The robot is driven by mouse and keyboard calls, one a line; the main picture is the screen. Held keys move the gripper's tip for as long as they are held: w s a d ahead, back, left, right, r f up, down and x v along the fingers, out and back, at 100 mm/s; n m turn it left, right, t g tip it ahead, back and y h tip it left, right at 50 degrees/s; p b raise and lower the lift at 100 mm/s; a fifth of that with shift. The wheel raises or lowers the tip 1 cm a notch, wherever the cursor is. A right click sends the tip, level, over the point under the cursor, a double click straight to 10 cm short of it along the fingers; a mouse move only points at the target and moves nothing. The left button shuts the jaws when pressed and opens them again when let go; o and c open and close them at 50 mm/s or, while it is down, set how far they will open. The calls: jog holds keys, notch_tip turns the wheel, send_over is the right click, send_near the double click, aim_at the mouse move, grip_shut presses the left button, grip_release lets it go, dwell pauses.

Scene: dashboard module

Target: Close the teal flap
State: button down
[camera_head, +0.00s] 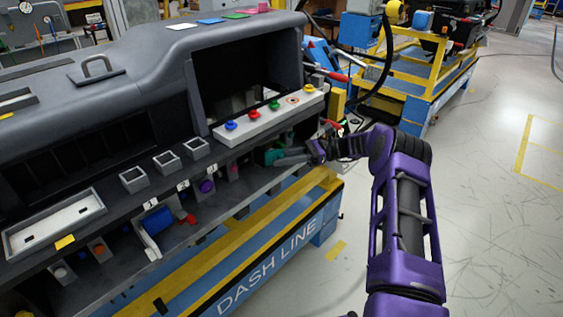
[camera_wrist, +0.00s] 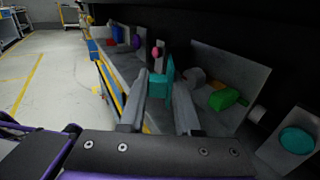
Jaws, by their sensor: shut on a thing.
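The teal flap (camera_wrist: 161,84) shows between the two grey fingers of my gripper (camera_wrist: 165,94) in the wrist view, as a small upright teal piece. My gripper is shut on it. In the head view, a little of the teal flap (camera_head: 271,156) shows under the dashboard's right end, with my gripper (camera_head: 285,159) reaching in from the right. The fingers and the dark overhang hide much of the flap, and its hinge cannot be made out.
A white button strip (camera_head: 270,115) sits above my gripper. In the wrist view, a green block (camera_wrist: 228,98) and a round teal knob (camera_wrist: 297,139) are to the right. A yellow rail (camera_head: 235,228) runs below the shelf. Open floor (camera_head: 480,220) lies right.

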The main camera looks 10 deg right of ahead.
jog(key=shift+w+f+n+g+h, duration=0.15)
jog(key=shift+n+g, duration=0.35)
jog(key=shift+g, duration=0.35)
jog(key=shift+w+r+n+g+h, duration=0.15)
jog(key=shift+n+g, duration=0.35)
jog(key=shift+g, duration=0.35)
jog(key=shift+f, duration=0.1)
jog(key=c, duration=0.7)
grip_release()
jog(key=shift+w+r, duration=0.1)
jog(key=shift+r, duration=0.15)
jog(key=shift+s+m+t, duration=0.2)
jog(key=shift+m+t, duration=0.2)
jog(key=shift+t, duration=0.3)
